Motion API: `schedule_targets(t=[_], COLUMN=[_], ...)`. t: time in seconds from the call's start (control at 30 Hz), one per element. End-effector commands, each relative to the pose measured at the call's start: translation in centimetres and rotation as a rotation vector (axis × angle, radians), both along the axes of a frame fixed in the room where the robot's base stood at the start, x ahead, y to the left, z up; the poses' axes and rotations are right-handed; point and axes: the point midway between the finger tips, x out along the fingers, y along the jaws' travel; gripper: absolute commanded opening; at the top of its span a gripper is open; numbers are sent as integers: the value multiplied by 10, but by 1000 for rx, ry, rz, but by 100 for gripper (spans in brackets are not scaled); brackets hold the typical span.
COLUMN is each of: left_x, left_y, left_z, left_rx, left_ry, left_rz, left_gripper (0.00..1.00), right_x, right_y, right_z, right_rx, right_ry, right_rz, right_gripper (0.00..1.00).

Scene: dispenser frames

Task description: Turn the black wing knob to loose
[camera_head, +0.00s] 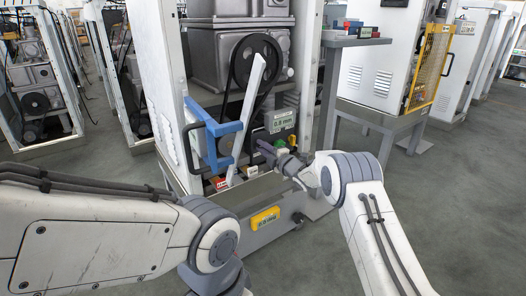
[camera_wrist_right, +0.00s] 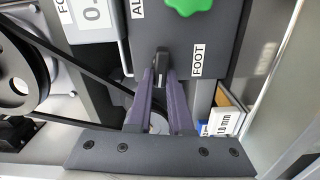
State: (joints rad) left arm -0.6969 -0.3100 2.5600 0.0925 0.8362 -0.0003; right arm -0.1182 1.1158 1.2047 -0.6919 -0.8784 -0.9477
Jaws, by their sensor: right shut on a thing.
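The black wing knob (camera_wrist_right: 161,64) sits on a dark grey panel in the right wrist view, below a green knob (camera_wrist_right: 188,5) and left of a "FOOT" label (camera_wrist_right: 197,60). My right gripper (camera_wrist_right: 161,76) has its two purple-grey fingers on either side of the wing and is shut on it. In the head view, my right gripper (camera_head: 266,149) reaches from the right into the open machine frame; I cannot make out the wing knob there. My left arm comes in from the left in the head view; its gripper does not show.
A white lever (camera_head: 246,115) and a blue bracket (camera_head: 213,130) stand left of my right gripper. A black belt wheel (camera_head: 256,62) is above. Clear floor lies to the right.

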Motion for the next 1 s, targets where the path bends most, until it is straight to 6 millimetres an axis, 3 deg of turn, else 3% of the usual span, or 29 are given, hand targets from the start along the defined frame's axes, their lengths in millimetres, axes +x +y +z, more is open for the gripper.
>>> schedule_targets(t=[0.3,0.87,0.9,0.97,1.0], left_x=[0,0,0,0,0], left_y=[0,0,0,0,0], left_z=[-11,-12,-12,-12,-12], left_rx=[0,0,0,0,0], left_ry=[0,0,0,0,0], left_rz=[0,0,0,0,0], left_gripper=[50,50,50,50,50], right_x=[3,3,3,3,3], right_y=[0,-1,-1,-1,-1], right_z=[1,2,2,2,2], right_rx=[-100,-123,-123,-123,-123], right_ry=[-77,-94,-93,-93,-93], right_rz=[-9,-10,-10,-10,-10], right_gripper=[0,0,30,49,49])
